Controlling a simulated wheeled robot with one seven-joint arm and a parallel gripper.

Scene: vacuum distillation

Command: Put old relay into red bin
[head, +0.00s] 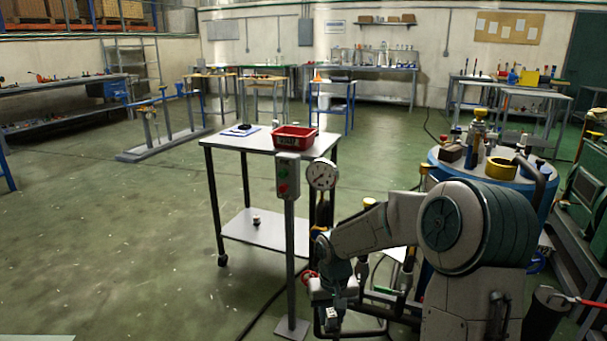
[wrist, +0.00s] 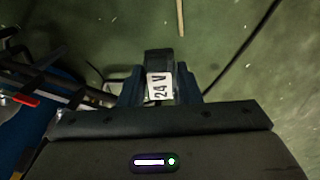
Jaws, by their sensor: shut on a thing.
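My gripper (wrist: 160,88) is shut on the old relay (wrist: 160,86), a dark block with a white "24 V" label, in the wrist view. In the head view my gripper is low in front of my arm, and the relay's pale label (head: 332,313) shows at its end. The red bin (head: 294,138) stands on the top of the grey trolley table (head: 262,140), beyond and above my gripper. The bin's inside is only partly visible.
A post with a control box (head: 288,178) and a round gauge (head: 322,174) stand between my arm and the trolley. A blue drum (head: 532,186) with jars and a yellow tape roll (head: 501,168) is at the right. A small item (head: 257,220) sits on the trolley's lower shelf. Open floor lies left.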

